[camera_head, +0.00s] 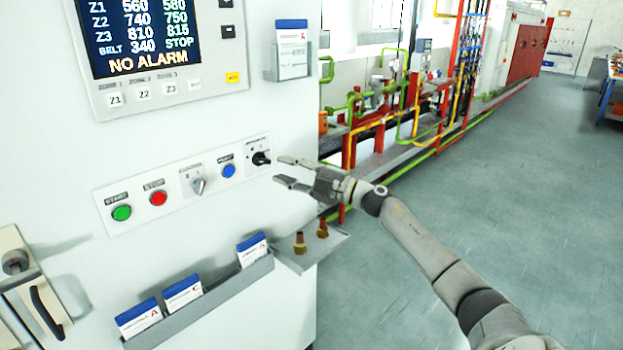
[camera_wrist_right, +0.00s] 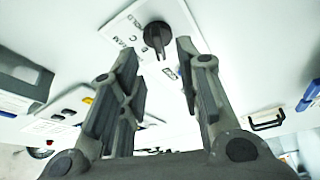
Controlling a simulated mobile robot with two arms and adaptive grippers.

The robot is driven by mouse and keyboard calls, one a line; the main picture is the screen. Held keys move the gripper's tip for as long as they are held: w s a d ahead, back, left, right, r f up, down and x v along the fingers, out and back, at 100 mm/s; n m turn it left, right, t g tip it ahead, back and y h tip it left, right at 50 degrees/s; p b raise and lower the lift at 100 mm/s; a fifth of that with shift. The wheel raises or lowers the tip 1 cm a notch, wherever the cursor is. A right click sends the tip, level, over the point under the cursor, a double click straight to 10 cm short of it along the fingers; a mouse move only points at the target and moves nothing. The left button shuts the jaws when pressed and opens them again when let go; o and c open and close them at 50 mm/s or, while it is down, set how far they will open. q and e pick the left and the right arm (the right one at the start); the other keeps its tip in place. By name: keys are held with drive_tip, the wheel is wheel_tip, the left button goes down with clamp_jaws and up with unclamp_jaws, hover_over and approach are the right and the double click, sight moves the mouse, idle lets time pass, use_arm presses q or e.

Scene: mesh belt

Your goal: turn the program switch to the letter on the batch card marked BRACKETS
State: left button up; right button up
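The black-knobbed program switch (camera_head: 261,158) sits at the right end of the panel's row of controls. In the right wrist view its knob (camera_wrist_right: 157,40) is on a white plate with letters around it, partly legible. My right gripper (camera_head: 284,171) is open and empty just right of the knob, apart from it; in the wrist view the knob shows ahead between the fingers. Blue-topped batch cards stand in a grey rack: one with a red A (camera_head: 139,318), one with a red C (camera_head: 182,293) and another (camera_head: 252,250). Another card (camera_head: 292,50) shows a red A. Card titles are unreadable. My left gripper is out of view.
Left of the switch are a blue button (camera_head: 228,170), a grey selector (camera_head: 199,185), a red button (camera_head: 158,198) and a green button (camera_head: 121,212). A small shelf (camera_head: 315,251) with two brass fittings juts out below my right gripper. The floor to the right is open.

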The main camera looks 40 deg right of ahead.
drive_tip(key=r+v, duration=0.1)
drive_tip(key=v, duration=0.5)
drive_tip(key=shift+s+d+f, duration=0.15)
drive_tip(key=shift+s+f, duration=0.15)
drive_tip(key=shift+f, duration=0.2)
